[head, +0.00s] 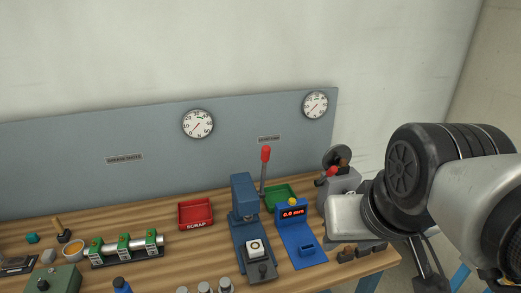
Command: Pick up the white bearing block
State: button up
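The white bearing block (255,246) is a small pale cube with a dark round spot on its top. It sits on the base of the blue press (244,215), in front of the press column, near the middle of the bench. My arm (420,165) fills the right side of the head view, up and to the right of the block and well apart from it. I cannot make out my gripper's fingertips in this view.
The press has a red-knobbed lever (265,155). A blue gauge with a red display (294,214) stands close right of the block. A red scrap tray (195,227) and green tray (290,193) lie behind. Grey cylinders (205,287) stand in front; a shaft fixture (125,247) is left.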

aim_at(253, 253)
jog(key=i+u, duration=0.1)
jog(key=u, duration=0.25)
jog(key=i+u, duration=0.15)
jog(key=u, duration=0.2)
jog(key=i+u, duration=0.15)
jog(key=u, duration=0.2)
